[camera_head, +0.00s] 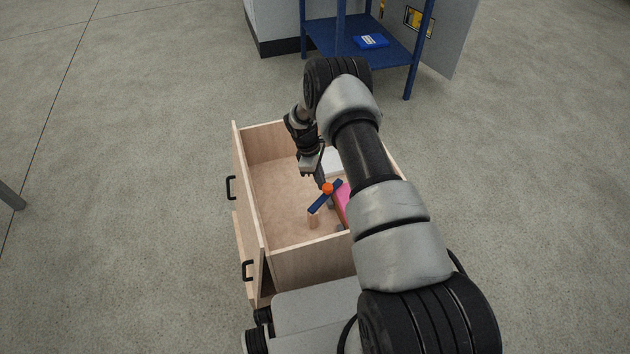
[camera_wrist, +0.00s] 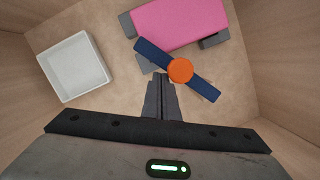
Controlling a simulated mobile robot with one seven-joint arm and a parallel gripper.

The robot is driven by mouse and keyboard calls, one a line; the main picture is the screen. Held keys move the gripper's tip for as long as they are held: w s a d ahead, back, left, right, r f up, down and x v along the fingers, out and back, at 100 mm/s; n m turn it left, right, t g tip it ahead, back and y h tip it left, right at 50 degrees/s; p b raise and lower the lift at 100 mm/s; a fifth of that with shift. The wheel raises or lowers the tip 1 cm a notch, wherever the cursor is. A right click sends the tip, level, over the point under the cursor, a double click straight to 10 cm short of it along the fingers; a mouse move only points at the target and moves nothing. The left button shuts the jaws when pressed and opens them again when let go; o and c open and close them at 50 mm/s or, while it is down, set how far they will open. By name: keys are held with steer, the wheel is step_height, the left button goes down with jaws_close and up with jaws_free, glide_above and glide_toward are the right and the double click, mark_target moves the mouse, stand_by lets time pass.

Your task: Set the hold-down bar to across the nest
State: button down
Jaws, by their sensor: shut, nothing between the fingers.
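The hold-down bar is a dark blue strip (camera_head: 318,202) with an orange knob (camera_head: 328,188) at its middle, inside an open wooden drawer. In the wrist view the bar (camera_wrist: 207,88) lies diagonally, from upper left to lower right, beside a pink block (camera_wrist: 180,20). Grey corner pieces (camera_wrist: 214,41) around the block appear to form the nest. The bar's upper-left end comes close to the block's edge; I cannot tell whether it overlaps. My gripper (camera_wrist: 160,77) is shut and empty, its tips beside the bar, just left of the knob. Contact is unclear.
A white square tray (camera_wrist: 73,67) sits in the drawer, left in the wrist view. The drawer walls (camera_head: 240,185) enclose the space closely. A blue shelf stand (camera_head: 340,38) is behind. The drawer's left floor is clear.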

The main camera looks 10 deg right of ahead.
mark_target(330, 185)
steer(key=shift+s+d, duration=1)
steer(key=shift+d, duration=0.2)
steer(key=shift+s+d, duration=0.35)
steer(key=shift+s, duration=0.25)
steer(key=shift+s+d, duration=0.3)
steer(key=shift+s, duration=0.35)
steer(key=p+v, duration=0.4)
steer(key=v, duration=1.3)
steer(key=shift+r, duration=0.25)
steer(key=shift+a, duration=0.15)
